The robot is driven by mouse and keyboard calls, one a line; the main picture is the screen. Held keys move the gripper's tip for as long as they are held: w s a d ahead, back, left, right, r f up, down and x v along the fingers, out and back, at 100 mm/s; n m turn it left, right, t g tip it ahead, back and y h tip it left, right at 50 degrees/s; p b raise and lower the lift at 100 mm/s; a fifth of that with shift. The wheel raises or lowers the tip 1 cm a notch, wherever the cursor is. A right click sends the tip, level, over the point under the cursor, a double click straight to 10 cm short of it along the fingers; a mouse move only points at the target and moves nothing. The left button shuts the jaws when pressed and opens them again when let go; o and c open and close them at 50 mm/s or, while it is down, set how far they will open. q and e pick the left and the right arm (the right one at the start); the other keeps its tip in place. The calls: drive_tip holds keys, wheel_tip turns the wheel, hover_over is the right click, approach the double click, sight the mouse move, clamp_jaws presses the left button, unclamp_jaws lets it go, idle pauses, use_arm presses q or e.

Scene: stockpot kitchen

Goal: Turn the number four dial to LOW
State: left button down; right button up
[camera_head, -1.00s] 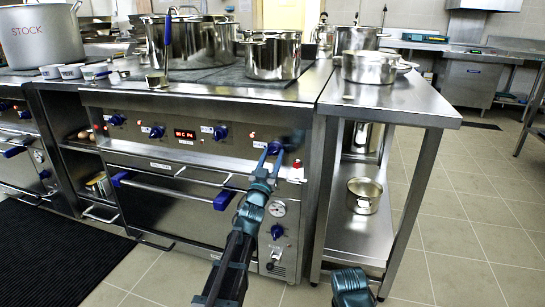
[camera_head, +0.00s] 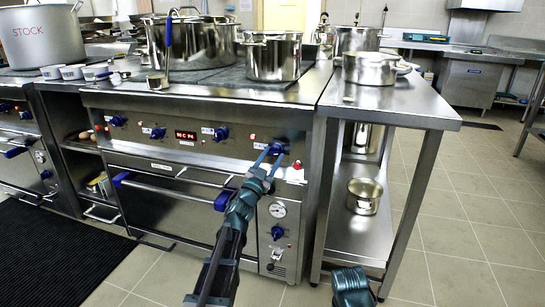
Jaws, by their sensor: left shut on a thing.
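Along the stove's front panel (camera_head: 190,152) there is a row of blue dials. The rightmost blue dial (camera_head: 277,147), which I take as number four, sits near the panel's right end. My left gripper (camera_head: 270,156) reaches up to it and is shut on it, with blue fingers on either side. The fingers hide part of the dial and its markings, so its setting cannot be read.
Below the panel are an oven door with a blue-ended handle (camera_head: 165,189), a gauge (camera_head: 278,210) and a lower blue knob (camera_head: 277,232). Pots (camera_head: 272,56) stand on the stove top. A steel table (camera_head: 395,98) stands to the right. The tiled floor (camera_head: 450,220) there is clear.

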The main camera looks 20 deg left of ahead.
use_arm(q)
drive_tip(key=m, duration=0.2)
drive_tip(key=m+g+h+p, duration=0.1)
drive_tip(key=m, duration=0.1)
drive_tip(key=m+h, duration=0.1)
drive_tip(key=shift+a+r+m+g+p, duration=0.2)
drive_tip(key=shift+r+m+g+p, duration=0.1)
drive_tip(key=shift+m+p, duration=0.1)
drive_tip(key=shift+m+g+h+p, duration=0.4)
drive_tip(key=shift+m+p, duration=0.15)
drive_tip(key=shift+m, duration=0.75)
drive_tip(key=shift+f, duration=0.1)
drive_tip(key=shift+c, duration=1.6)
unclamp_jaws()
drive_tip(key=shift+s, duration=0.1)
drive_tip(key=b+v, duration=0.3)
drive_tip(key=v, duration=1)
drive_tip(key=shift+s+a, duration=0.25)
